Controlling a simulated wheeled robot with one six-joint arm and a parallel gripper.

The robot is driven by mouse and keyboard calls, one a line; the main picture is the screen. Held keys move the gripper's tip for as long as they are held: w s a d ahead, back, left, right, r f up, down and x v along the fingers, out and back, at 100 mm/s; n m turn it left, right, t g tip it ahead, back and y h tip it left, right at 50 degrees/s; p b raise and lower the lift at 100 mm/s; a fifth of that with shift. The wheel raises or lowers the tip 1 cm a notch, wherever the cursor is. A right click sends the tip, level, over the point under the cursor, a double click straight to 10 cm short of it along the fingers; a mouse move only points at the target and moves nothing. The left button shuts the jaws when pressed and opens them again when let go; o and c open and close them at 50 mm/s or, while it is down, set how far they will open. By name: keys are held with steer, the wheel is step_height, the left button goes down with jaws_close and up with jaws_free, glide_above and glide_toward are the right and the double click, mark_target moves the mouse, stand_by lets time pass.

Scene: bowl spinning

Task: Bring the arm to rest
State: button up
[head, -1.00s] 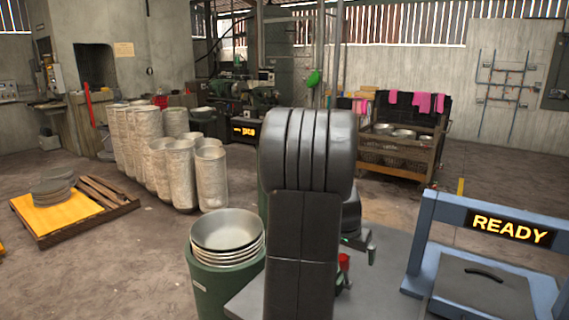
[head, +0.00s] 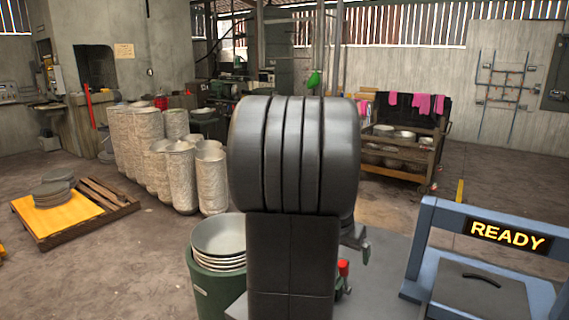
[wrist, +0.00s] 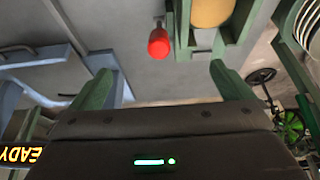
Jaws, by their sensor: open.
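My arm (head: 293,165) stands folded in the middle of the head view, its dark links facing the camera. My gripper (wrist: 164,84) shows in the wrist view with its two green fingers spread wide and nothing between them. In the head view the arm hides most of the gripper. A red knob (wrist: 159,42) is beyond the fingers in the wrist view, apart from them, and it also shows to the right of my arm in the head view (head: 343,268).
A green bin (head: 212,284) with stacked metal bowls (head: 219,236) stands left of my arm. A blue frame with a lit READY sign (head: 508,235) is at the right. A pallet (head: 110,205) with discs lies far left. Tall bowl stacks (head: 180,172) and a crate (head: 402,160) stand behind.

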steer(key=b+x, duration=0.5)
steer(key=x, duration=0.3)
steer(key=shift+s+a, duration=0.1)
steer(key=shift+s, duration=0.05)
steer(key=w+d+p, duration=0.6)
steer(key=w, duration=0.3)
steer(key=s+a, duration=0.1)
steer(key=s, duration=0.1)
steer(key=s+a+b, duration=0.1)
steer(key=s+a, duration=0.1)
steer(key=s+a+r, duration=0.1)
steer(key=s, duration=0.1)
steer(key=shift+s+a, duration=0.2)
steer(key=shift+s, duration=0.1)
